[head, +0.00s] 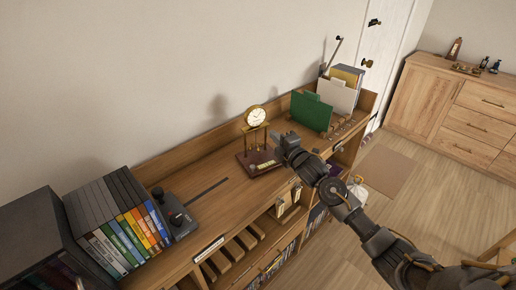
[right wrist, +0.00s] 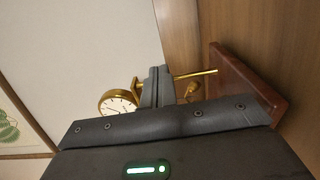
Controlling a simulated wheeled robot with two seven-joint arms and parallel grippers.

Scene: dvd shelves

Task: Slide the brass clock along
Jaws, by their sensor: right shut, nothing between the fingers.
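The brass clock (head: 256,117) stands upright on a dark red-brown base (head: 253,167) on top of the wooden shelf unit. Its round white dial faces outward, with brass columns below. My right gripper (head: 276,138) is shut and empty, just right of the clock's columns. In the right wrist view the shut fingers (right wrist: 156,88) overlap the brass clock (right wrist: 118,104), with a column and the base (right wrist: 240,80) beside them. I cannot tell whether the fingers touch the clock. My left gripper is not in view.
A dark slot (head: 207,190) runs along the shelf top left of the clock. Farther left are a black bookend-like device (head: 173,213) and a row of DVD cases (head: 120,222). Right of the clock stand a green folder (head: 311,111) and papers. The shelf top just left of the base is clear.

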